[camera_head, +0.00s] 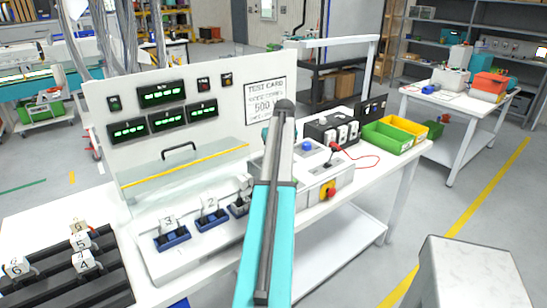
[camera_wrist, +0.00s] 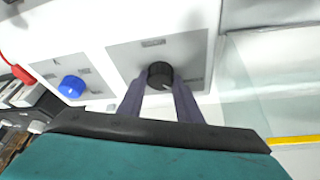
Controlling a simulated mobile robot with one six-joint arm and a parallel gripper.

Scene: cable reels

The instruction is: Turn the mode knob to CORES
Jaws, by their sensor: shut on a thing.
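The black mode knob (camera_wrist: 160,74) sits on a grey plate (camera_wrist: 120,58) in the wrist view. My gripper (camera_wrist: 160,86) has its two dark fingers on either side of the knob and is shut on it. A small pale mark shows on the knob's lower right edge. The lettering on the plate is too blurred to read, so I cannot tell which mode the knob points at. In the head view my arm covers the knob and the gripper's fingers.
A blue button (camera_wrist: 72,87) is beside the knob's plate. A clear guard with a yellow edge (camera_wrist: 290,140) stands on the other side. In the head view, a red-and-yellow switch (camera_head: 327,191), a red cable (camera_head: 362,160) and green and yellow bins (camera_head: 388,137) are right of my arm.

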